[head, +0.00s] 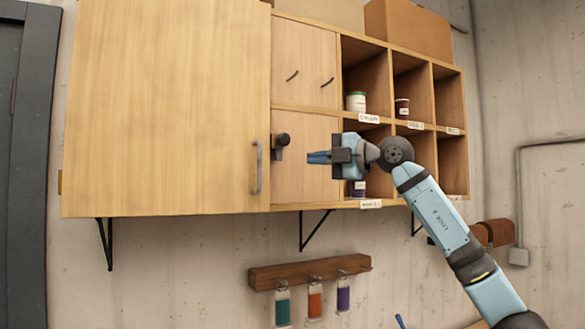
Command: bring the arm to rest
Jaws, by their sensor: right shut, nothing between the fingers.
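My right arm (440,210) reaches up from the lower right in light blue and black. My right gripper (318,157) is shut and empty, pointing left in front of the wall cabinet's lower small door and cubbies. My left gripper is not in view.
The wall cabinet (165,110) has a large wooden door with a grey handle (258,168). Jars (356,101) (402,108) stand in labelled cubbies. Below, a wooden rack (310,272) carries three coloured hanging tags. A dark door frame (35,150) stands at left; bare wall lies between.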

